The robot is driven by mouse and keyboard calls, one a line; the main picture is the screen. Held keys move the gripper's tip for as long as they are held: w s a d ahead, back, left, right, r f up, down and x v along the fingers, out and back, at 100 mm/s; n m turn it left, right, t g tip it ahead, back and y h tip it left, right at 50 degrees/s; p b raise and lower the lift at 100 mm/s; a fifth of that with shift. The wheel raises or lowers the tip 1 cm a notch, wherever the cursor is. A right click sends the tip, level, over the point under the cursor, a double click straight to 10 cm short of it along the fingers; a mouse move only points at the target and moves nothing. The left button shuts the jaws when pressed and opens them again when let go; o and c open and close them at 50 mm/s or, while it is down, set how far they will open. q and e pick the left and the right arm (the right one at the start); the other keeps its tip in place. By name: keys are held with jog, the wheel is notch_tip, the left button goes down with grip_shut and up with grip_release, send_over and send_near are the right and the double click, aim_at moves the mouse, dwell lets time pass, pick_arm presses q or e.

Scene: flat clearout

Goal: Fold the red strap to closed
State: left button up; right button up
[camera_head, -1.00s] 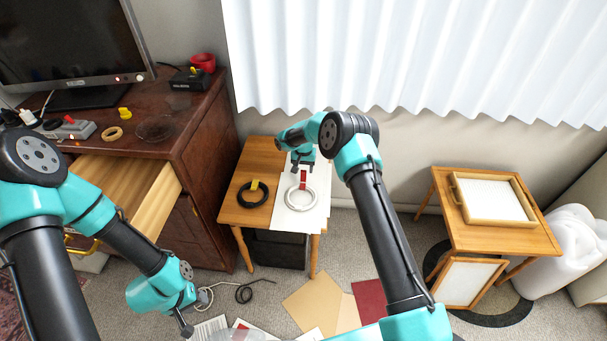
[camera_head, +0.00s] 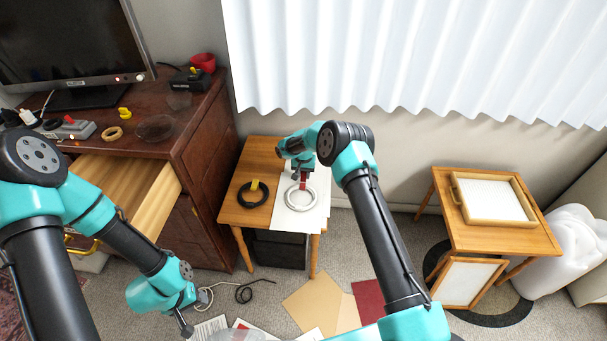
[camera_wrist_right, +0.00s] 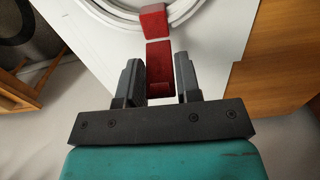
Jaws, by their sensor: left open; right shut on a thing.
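The red strap (camera_head: 303,185) is on a white coiled cable (camera_head: 288,199) that lies on a white board on the small wooden table. In the right wrist view one red part (camera_wrist_right: 153,19) crosses the coil (camera_wrist_right: 107,28), and a red flap (camera_wrist_right: 158,54) extends from it, with a thin gap seen between them. My right gripper (camera_wrist_right: 159,64) is shut on the flap, one finger on each side; in the head view it (camera_head: 302,178) partly hides the strap. My left gripper (camera_head: 187,331) is low at the front left, open, its fingers barely visible, far from the strap.
A black coil with a yellow strap (camera_head: 255,186) lies left of the white board (camera_head: 312,216). An open drawer (camera_head: 130,185) juts from the dark desk at left. A wooden table with a tray (camera_head: 460,205) stands at right. Papers and a cable lie on the floor.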

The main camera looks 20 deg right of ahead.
jog(key=shift+c, duration=1.1)
jog(key=shift+s+a+r+t+h, duration=0.15)
jog(key=shift+s+t+h, duration=0.15)
jog(key=shift+t, duration=0.45)
jog(key=shift+s+a+t+h, duration=0.1)
jog(key=shift+s+t+h, duration=0.2)
jog(key=shift+t, duration=0.45)
jog(key=shift+s+a+t+h, duration=0.15)
jog(key=shift+s+t+h, duration=0.25)
jog(key=shift+t, duration=0.45)
jog(key=shift+s+a+t+h, duration=0.15)
jog(key=shift+s+t+h, duration=0.2)
jog(key=shift+t, duration=0.5)
jog(key=o, duration=0.9)
jog(key=v, duration=1.7)
jog(key=shift+s, duration=0.15)
